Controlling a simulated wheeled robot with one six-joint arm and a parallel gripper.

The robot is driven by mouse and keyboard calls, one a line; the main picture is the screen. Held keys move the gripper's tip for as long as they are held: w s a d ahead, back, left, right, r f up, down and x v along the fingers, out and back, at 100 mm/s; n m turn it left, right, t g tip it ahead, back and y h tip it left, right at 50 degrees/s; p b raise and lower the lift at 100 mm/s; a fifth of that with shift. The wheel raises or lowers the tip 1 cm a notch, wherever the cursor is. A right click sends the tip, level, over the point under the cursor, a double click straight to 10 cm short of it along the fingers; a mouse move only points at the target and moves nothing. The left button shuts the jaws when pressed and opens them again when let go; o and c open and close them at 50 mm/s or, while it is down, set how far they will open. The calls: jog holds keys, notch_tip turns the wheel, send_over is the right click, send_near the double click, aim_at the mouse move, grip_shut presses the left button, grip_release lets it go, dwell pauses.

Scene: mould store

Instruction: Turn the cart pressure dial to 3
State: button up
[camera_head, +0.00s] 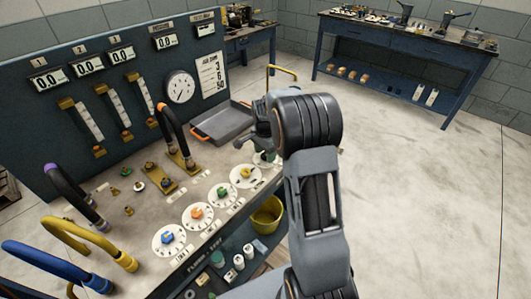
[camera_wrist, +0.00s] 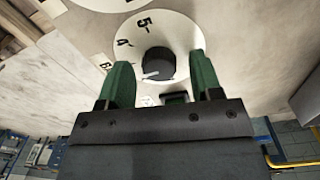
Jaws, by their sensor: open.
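In the wrist view a black knob (camera_wrist: 159,61) sits on a round white dial plate (camera_wrist: 183,32) with the figures 4 and 5 showing. A white mark on the knob lies toward its lower left in that view. My gripper (camera_wrist: 160,76) is open, its two green fingers on either side of the knob with gaps between. In the head view my gripper (camera_head: 258,138) is over the far right end of the bench, beside a white dial plate (camera_head: 258,158) mostly hidden by my arm. I cannot read which figure the knob's mark points to.
Dials with yellow (camera_head: 245,173), green (camera_head: 222,191), orange (camera_head: 197,212) and blue (camera_head: 167,237) knobs line the bench front. A grey tray (camera_head: 222,124) lies behind. Hoses arch at left.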

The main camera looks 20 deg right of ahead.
aim_at(265, 153)
notch_tip(265, 153, up, 14)
jog(key=shift+w+f, duration=0.15)
jog(key=shift+f, duration=0.1)
dwell(0.6)
jog(key=s+a+n+t+p, duration=0.1)
jog(key=s+a+n, duration=0.2)
jog(key=s+n, duration=0.2)
jog(key=s+a+n+t, duration=0.1)
jog(key=s+a+n, duration=0.3)
jog(key=s, duration=0.6)
jog(key=s+a+n+t+p, duration=0.1)
jog(key=s+a+n, duration=0.2)
jog(key=s+n, duration=0.3)
jog(key=shift+s+a+r+t+p, duration=0.3)
jog(key=shift+s+a+t, duration=0.1)
jog(key=shift+s, duration=0.4)
